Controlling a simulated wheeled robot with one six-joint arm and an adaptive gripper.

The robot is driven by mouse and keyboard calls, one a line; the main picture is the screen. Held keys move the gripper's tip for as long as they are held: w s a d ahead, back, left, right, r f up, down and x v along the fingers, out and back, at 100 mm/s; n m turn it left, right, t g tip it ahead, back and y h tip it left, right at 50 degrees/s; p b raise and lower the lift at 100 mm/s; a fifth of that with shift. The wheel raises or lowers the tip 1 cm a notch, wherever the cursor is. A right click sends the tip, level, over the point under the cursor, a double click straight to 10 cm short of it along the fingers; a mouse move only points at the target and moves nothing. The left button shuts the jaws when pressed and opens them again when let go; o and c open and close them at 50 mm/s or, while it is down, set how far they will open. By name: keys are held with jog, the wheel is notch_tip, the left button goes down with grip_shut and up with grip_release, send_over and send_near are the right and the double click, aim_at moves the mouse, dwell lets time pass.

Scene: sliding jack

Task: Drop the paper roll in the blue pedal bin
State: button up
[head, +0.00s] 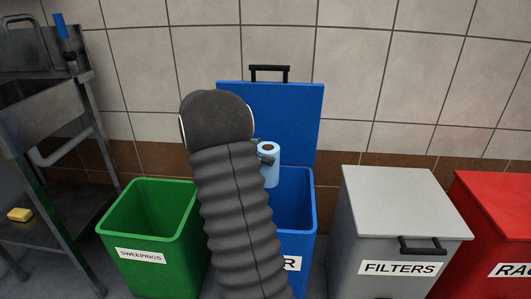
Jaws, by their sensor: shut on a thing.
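The paper roll (270,171) is light blue with a brown core end and hangs upright over the opening of the blue pedal bin (296,203). The bin's lid (292,105) stands open against the wall, with a black handle on its top edge. My gripper (266,160) is shut on the roll; only a dark finger shows at the roll's left side. My arm hides the rest of the gripper and the left part of the bin, including most of its label, where only an R shows.
An open green bin (120,222) labelled SWEEPINGS stands on the left. A closed grey bin (392,196) labelled FILTERS and a closed red bin (487,222) stand on the right. A metal cart (40,117) with a yellow sponge (20,215) is at far left. A tiled wall is behind.

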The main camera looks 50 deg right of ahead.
jog(key=shift+f+b, duration=1.45)
jog(key=shift+f, duration=0.45)
jog(key=o, duration=1.3)
jog(key=shift+o, duration=0.2)
jog(key=v, duration=1.2)
jog(key=shift+s, duration=0.1)
